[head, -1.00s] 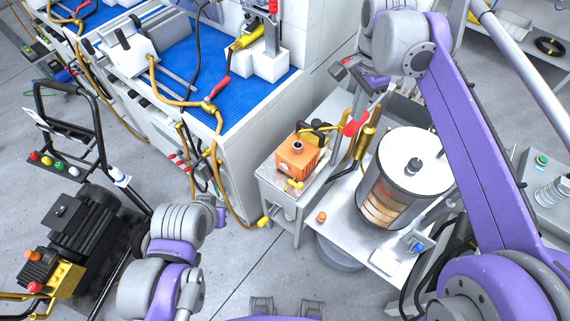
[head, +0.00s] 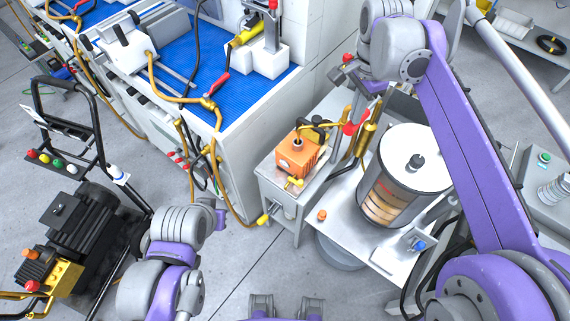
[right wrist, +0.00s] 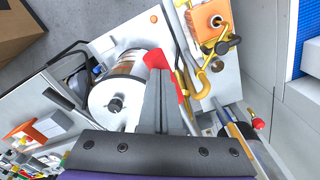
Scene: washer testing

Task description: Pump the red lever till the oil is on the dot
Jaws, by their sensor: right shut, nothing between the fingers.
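The red lever (head: 354,127) is beside a brass cylinder (head: 367,140) behind the tank. My right gripper (head: 359,104) is shut and empty, pointing down with its tips close to the red lever. In the right wrist view the red lever (right wrist: 157,59) shows at and beside the fingertips (right wrist: 162,72); I cannot tell whether they touch. The clear tank (head: 375,198) with a white lid holds amber oil (head: 380,211) in its lower part. I cannot make out the dot. My left gripper (head: 219,215) is mostly hidden behind its arm at lower left.
An orange box (head: 296,158) with brass fittings stands on a small grey cart left of the tank. A white bench with a blue mat (head: 245,95) stands behind. A black motor unit (head: 90,225) is at left. Open floor lies between.

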